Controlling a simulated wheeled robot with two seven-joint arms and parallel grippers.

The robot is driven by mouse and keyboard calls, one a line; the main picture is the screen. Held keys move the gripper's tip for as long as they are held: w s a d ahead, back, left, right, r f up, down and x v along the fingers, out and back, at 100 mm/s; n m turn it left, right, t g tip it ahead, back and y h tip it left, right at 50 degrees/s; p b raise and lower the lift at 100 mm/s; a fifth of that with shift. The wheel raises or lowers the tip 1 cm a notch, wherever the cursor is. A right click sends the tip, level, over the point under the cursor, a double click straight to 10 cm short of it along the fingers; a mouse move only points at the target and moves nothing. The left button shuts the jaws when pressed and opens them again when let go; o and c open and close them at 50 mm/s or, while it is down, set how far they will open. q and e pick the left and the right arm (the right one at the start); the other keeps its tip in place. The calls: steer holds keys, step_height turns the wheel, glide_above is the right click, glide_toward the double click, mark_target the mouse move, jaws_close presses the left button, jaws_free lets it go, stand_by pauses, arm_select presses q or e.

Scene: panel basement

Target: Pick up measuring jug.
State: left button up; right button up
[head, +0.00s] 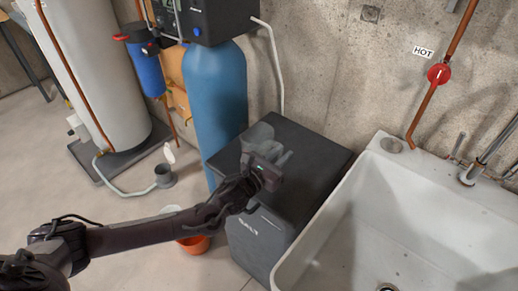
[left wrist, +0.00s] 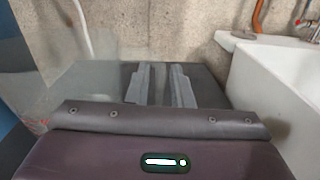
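A clear, greyish see-through vessel, which looks like the measuring jug (head: 259,132), stands on top of the black cabinet (head: 318,148) in the head view. My left gripper (head: 273,152) is over the cabinet top, just in front of the jug and partly covering it. In the left wrist view the two grey fingers (left wrist: 160,85) are apart, with only the dark cabinet top showing between them. A pale see-through patch, likely the jug (left wrist: 88,85), lies left of the fingers. I cannot tell whether they touch it. My right gripper is not in view.
A white sink (head: 350,232) stands right of the cabinet, with a faucet (head: 480,165) at its back. A blue tank (head: 215,95) stands close on the left. An orange bucket (head: 193,245) is on the floor under my left arm. The concrete wall is behind.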

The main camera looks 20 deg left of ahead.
arm_select(q)
jaws_close()
steer(key=shift+r, duration=0.25)
stand_by(0.3)
